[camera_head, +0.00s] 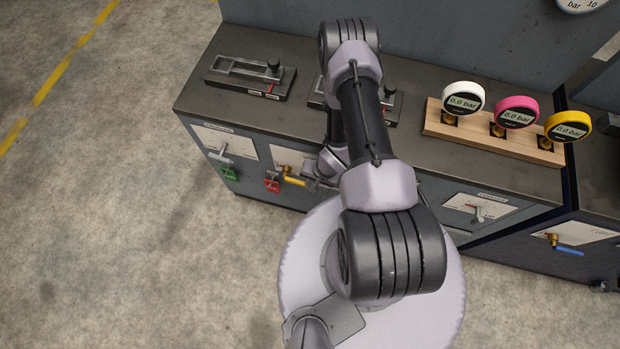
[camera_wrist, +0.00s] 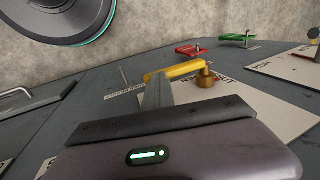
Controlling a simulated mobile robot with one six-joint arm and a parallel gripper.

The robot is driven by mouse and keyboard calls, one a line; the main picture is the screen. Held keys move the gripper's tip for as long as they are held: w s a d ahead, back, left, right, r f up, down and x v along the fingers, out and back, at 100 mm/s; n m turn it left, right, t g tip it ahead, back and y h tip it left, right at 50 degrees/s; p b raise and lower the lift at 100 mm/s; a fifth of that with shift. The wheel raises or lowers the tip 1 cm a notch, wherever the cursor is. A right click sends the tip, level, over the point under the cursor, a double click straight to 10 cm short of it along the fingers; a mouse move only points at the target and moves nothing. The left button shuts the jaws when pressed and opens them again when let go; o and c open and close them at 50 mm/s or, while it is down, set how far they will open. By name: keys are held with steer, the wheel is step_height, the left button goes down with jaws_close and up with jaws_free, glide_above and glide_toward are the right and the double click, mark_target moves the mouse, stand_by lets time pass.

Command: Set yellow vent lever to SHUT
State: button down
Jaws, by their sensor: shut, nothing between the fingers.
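The yellow vent lever (camera_wrist: 174,71) sits on a brass valve body (camera_wrist: 207,79) on the bench's front panel. In the wrist view its handle runs left from the brass part; in the head view the yellow lever (camera_head: 293,181) points right and slightly down. My gripper (camera_wrist: 158,90) is shut and empty, its fingers just in front of the handle in the wrist view. I cannot tell whether they touch it. A pale label plate (camera_wrist: 265,108) beside the valve bears lettering partly hidden by my gripper. In the head view my arm hides much of the gripper.
A red handle (camera_head: 272,186) is close left of the yellow lever, and a green one (camera_head: 230,173) farther left. A blue-handled valve (camera_head: 567,250) is at right. Gauges stand in a wooden rack (camera_head: 490,137) on the bench top. The floor at left is clear.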

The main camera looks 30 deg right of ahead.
steer(key=p+v, duration=0.3)
steer(key=v, duration=0.1)
steer(key=shift+w+a, duration=0.15)
steer(key=shift+w, duration=0.15)
steer(key=s+d+r, duration=0.3)
steer(key=s+d, duration=0.3)
steer(key=shift+s+d+p, duration=0.2)
steer(key=shift+s+p, duration=0.1)
steer(key=shift+s, duration=0.05)
